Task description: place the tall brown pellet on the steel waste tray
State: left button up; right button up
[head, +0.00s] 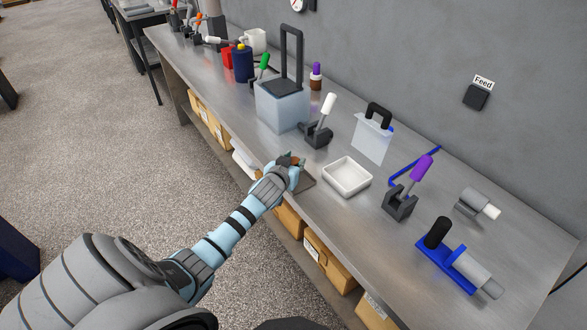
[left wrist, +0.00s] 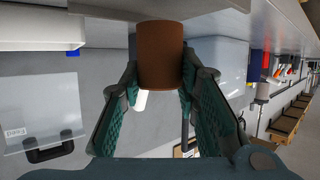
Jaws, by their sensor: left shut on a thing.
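My left gripper (head: 291,164) is at the front edge of the bench. In the left wrist view its two green-padded fingers (left wrist: 160,78) are shut on a brown cylindrical pellet (left wrist: 161,50). In the head view the gripper hides most of the pellet. A flat dark grey plate (head: 306,183), which looks like the steel waste tray, lies beside and partly behind the gripper. It also shows at the top of the left wrist view (left wrist: 108,9). I cannot tell whether the pellet touches it. My right gripper is not in view.
A white square dish (head: 347,177) stands just right of the gripper. Behind are a black clamp with a white handle (head: 317,132) and a translucent box (head: 282,106). A purple-handled clamp (head: 404,200) and a blue-based fixture (head: 446,265) stand further right.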

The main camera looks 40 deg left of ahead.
pick_arm(q)
jog(key=shift+f, duration=0.85)
jog(key=shift+f, duration=0.2)
jog(key=o, duration=0.9)
jog(key=shift+r, duration=0.1)
jog(key=shift+o, duration=0.2)
